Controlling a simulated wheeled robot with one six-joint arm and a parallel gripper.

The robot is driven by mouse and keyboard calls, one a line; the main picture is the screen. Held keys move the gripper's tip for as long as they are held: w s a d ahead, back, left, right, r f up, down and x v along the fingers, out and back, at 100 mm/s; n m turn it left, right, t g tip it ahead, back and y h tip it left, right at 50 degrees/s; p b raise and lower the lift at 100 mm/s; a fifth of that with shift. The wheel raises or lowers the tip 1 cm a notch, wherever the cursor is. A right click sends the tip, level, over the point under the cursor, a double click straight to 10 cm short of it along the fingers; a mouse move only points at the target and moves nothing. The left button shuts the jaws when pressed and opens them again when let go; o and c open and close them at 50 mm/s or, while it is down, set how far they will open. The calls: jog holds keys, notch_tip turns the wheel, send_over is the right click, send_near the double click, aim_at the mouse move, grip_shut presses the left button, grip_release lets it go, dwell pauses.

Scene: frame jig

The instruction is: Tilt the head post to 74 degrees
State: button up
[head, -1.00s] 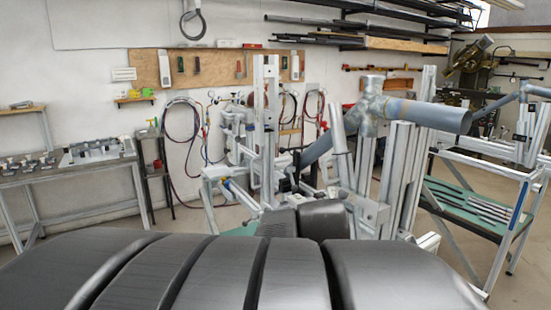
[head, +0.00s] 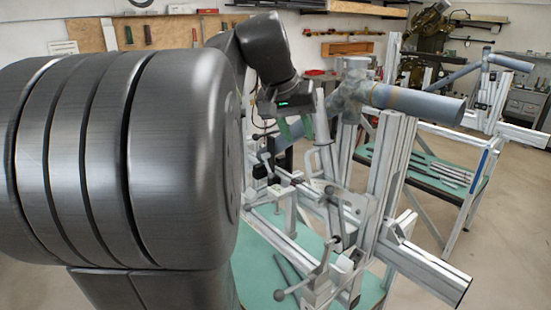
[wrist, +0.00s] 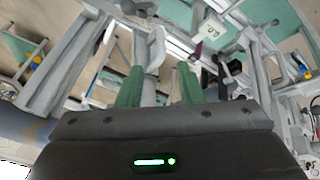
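The jig (head: 395,190) stands on a green-topped bench, with a large grey tube (head: 415,102) across its upper part. A slanted silver post (head: 322,128), which looks like the head post, leans just left of the tube joint; its lower end is partly hidden. I cannot read its angle. My gripper (head: 294,130) points down just left of this post. In the wrist view my green fingers (wrist: 160,88) are apart, with a pale grey piece (wrist: 153,62) showing between or beyond them. I cannot tell whether they touch it.
Clamps with a lever and a dark ball knob (head: 280,294) stand low at the jig's front. A second bench (head: 440,170) with metal rods is at right. Tools hang on the back wall. My arm hides the left side.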

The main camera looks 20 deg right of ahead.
aim_at(307, 160)
jog(key=x, duration=1)
jog(key=shift+d+f, duration=0.1)
jog(key=shift+f, duration=0.25)
grip_shut()
